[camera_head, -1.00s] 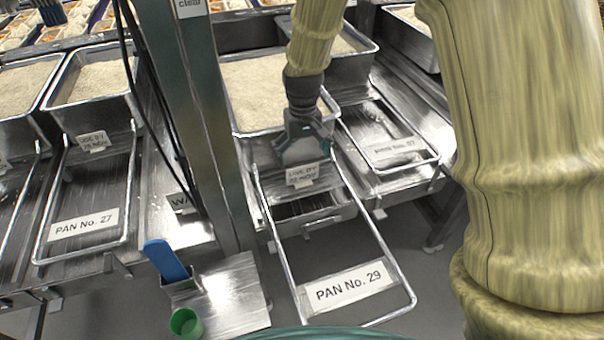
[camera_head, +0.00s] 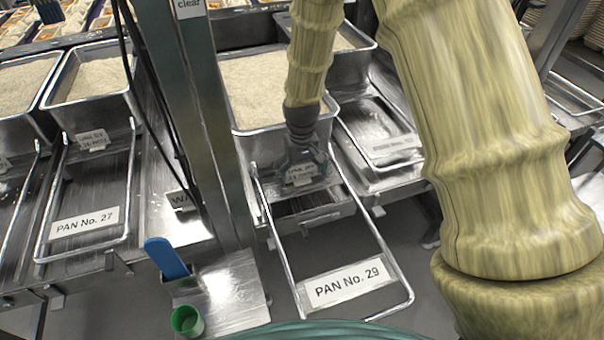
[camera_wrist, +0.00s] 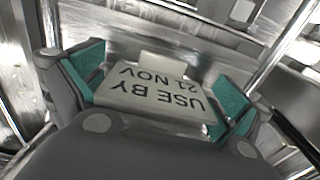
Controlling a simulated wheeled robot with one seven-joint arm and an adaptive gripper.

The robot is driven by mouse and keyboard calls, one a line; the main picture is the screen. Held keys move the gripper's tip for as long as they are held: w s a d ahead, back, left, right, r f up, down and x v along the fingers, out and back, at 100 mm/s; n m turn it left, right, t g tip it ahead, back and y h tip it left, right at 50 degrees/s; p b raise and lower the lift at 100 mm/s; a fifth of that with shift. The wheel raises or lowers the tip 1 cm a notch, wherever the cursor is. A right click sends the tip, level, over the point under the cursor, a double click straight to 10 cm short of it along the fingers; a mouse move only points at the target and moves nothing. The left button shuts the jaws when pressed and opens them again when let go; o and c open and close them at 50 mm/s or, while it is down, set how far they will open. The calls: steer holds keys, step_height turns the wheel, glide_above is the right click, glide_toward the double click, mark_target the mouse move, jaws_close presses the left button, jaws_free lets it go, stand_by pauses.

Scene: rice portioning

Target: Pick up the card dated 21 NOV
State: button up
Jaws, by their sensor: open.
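The card (camera_wrist: 158,92) reads "USE BY 21 NOV" and shows upside down in the wrist view. It lies between the two teal finger pads of my gripper (camera_wrist: 160,95), which stand apart with a small gap at its sides. In the head view the card (camera_head: 300,172) is at the front of the rice pan above the frame labelled PAN No. 29 (camera_head: 347,283). My gripper (camera_head: 302,168) is open there, reaching down over the card from behind. A pale tab or holder sits at the card's edge in the wrist view.
Rice pans (camera_head: 262,127) stand in a row behind. Another dated card (camera_head: 92,139) is on the pan at the left, above the PAN No. 27 frame (camera_head: 84,222). A steel post (camera_head: 190,110) rises left of my arm. A blue-handled item (camera_head: 167,259) and green cup (camera_head: 187,321) are at front left.

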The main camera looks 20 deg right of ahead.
steer(key=shift+c, duration=0.4)
steer(key=c, duration=1.5)
steer(key=shift+r, duration=0.1)
